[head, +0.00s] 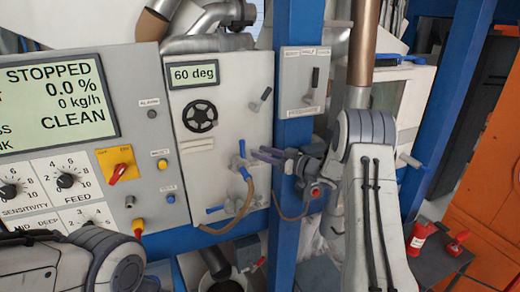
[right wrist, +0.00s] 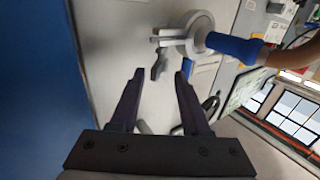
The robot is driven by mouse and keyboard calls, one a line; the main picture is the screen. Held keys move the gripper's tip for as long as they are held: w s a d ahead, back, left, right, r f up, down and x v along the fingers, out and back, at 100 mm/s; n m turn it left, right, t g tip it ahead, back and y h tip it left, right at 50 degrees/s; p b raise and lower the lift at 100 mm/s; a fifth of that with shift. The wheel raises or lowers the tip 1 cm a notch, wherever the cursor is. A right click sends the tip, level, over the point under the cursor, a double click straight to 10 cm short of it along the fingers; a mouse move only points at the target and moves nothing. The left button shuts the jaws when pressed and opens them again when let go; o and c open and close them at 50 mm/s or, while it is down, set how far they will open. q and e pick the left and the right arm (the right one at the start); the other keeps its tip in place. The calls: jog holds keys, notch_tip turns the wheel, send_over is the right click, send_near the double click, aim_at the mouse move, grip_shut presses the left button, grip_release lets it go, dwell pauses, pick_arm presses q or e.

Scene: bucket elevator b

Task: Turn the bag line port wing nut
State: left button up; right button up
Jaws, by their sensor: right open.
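My right gripper (head: 264,155) is open and empty in front of the pale machine panel, beside a blue hose fitting (head: 241,165). In the right wrist view its two dark fingers (right wrist: 158,75) point at the panel with a clear gap between them. A small grey winged piece (right wrist: 160,65), which looks like the wing nut, shows just beyond and between the fingertips, apart from them. A round grey port (right wrist: 190,36) with a blue hose cuff (right wrist: 235,47) is just above it. In the head view the wing nut is too small to tell. My left gripper is out of the picture.
A brown hose (head: 243,205) hangs from the fitting. A blue post (head: 292,120) stands right behind my right wrist. A control panel (head: 120,160) with a screen and knobs fills the left. A black handwheel (head: 200,116) is above left of the gripper.

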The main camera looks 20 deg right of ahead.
jog(key=shift+w+a, duration=0.15)
jog(key=shift+w, duration=0.05)
grip_shut()
jog(key=shift+a+m+t+h+b, duration=0.1)
jog(key=shift+a+m+h+b, duration=0.35)
jog(key=shift+m+h+b, duration=2.3)
jog(key=shift+a+m+t+h+b, duration=0.1)
jog(key=shift+a+m+h+b, duration=0.35)
jog(key=shift+m+h+b, duration=2.3)
jog(key=shift+a+m+t+h+b, duration=0.25)
jog(key=shift+m+h, duration=1.05)
jog(key=shift+h, duration=3.3)
